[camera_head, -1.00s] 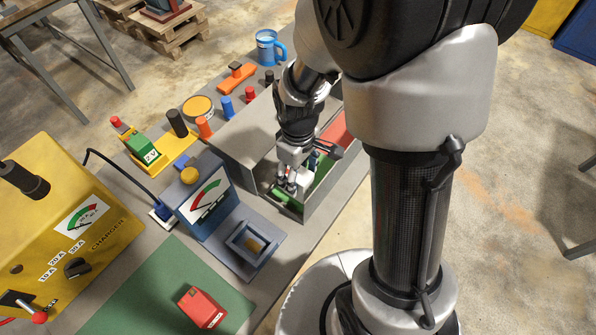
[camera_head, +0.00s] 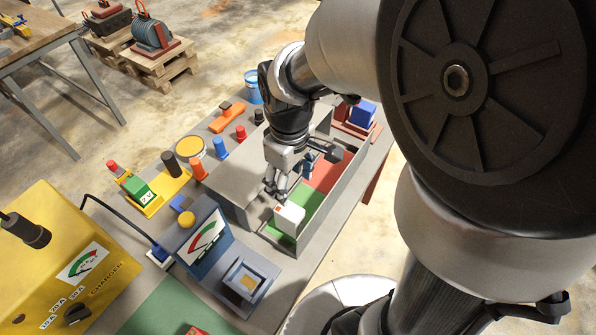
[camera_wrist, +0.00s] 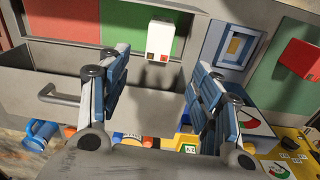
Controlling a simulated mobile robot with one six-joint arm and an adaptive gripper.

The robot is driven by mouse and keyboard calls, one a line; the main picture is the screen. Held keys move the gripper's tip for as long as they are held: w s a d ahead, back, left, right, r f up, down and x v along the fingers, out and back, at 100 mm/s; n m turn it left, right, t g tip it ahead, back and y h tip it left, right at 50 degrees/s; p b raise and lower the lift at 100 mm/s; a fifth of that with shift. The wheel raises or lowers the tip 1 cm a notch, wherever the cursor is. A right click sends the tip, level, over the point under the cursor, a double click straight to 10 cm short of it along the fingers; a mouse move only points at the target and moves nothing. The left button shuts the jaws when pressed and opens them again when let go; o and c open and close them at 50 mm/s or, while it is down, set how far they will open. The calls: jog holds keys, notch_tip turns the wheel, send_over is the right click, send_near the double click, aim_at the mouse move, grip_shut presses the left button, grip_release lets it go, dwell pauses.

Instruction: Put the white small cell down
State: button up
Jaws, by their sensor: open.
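The white small cell (camera_head: 290,217) stands in the green-floored compartment (camera_head: 279,237) of the grey open box (camera_head: 302,235). In the wrist view the white cell (camera_wrist: 160,36) shows against the green floor, with a small red patch on its near end. My gripper (camera_head: 275,188) is just behind and above the cell in the head view. In the wrist view my gripper's fingers (camera_wrist: 158,88) are spread wide with nothing between them, and the cell appears beyond them, apart from both.
The red-floored compartment (camera_head: 330,170) lies beside the green one. The gauge tester (camera_head: 205,240) and yellow charger (camera_head: 45,255) stand left of the box. A red cell (camera_wrist: 302,62) sits on a green mat. The box's grey walls are close to my gripper.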

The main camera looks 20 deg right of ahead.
jog(key=s+d+r+m+t, duration=0.1)
jog(key=s+r+m+t, duration=0.3)
jog(key=s+r, duration=0.7)
jog(key=shift+s+m, duration=1.15)
jog(key=shift+m, duration=0.05)
jog(key=shift+d+r, duration=0.1)
